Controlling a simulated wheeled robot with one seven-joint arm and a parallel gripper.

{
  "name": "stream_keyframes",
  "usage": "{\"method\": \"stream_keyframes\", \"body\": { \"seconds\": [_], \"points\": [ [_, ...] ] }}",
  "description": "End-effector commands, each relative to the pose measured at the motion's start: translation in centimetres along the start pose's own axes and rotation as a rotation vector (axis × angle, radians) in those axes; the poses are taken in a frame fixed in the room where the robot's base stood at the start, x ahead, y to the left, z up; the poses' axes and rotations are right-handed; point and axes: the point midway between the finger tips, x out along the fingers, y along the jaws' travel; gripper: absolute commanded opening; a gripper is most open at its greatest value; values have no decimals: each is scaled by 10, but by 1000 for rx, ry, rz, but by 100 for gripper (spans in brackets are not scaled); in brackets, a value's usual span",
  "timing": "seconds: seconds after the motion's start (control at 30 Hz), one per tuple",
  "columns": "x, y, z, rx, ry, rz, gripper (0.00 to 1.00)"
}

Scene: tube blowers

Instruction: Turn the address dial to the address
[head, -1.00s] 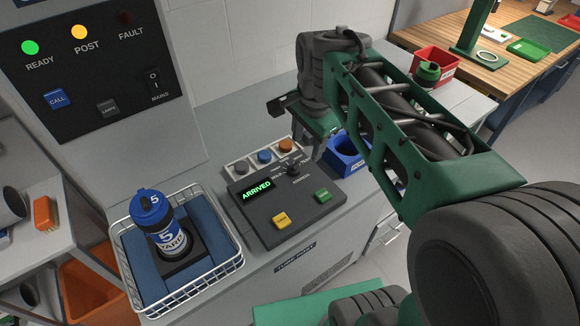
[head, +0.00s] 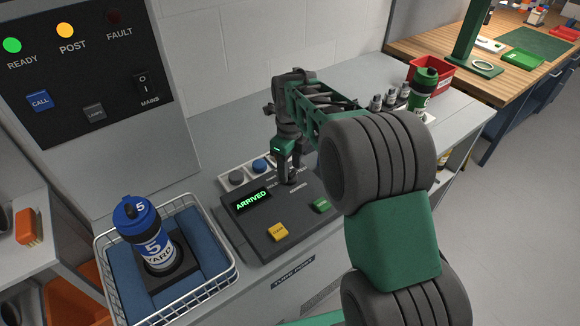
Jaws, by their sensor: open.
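The address dial (head: 290,180) is a small dark knob near the back of the dark console (head: 262,221). It is partly hidden by my gripper (head: 288,174). My gripper points down over the console, its fingers open and close about the dial. I cannot tell whether they touch it. Lettering around the dial is too small to read, and part of it is covered. The console's display (head: 252,200) reads ARRIVED in green. A yellow button (head: 278,232) and a green button (head: 321,205) sit on its front.
A wire basket (head: 234,270) at the left holds a blue-capped bottle (head: 150,236) marked 5 YARD. On the wall panel, READY (head: 12,45) and POST (head: 65,31) lamps are lit; FAULT is dark. A red bin (head: 432,76) and green bottle (head: 422,90) stand behind my arm.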

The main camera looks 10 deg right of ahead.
Motion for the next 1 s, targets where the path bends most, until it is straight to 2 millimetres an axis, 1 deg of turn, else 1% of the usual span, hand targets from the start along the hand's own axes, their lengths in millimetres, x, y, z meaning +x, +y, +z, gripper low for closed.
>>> {"method": "stream_keyframes", "body": {
  "seconds": [0.23,0.87,1.0],
  "points": [
    [2,0,0,-1,-1,-1,51],
    [2,0,0,-1,-1,-1,0],
    [2,0,0,-1,-1,-1,0]
  ]
}}
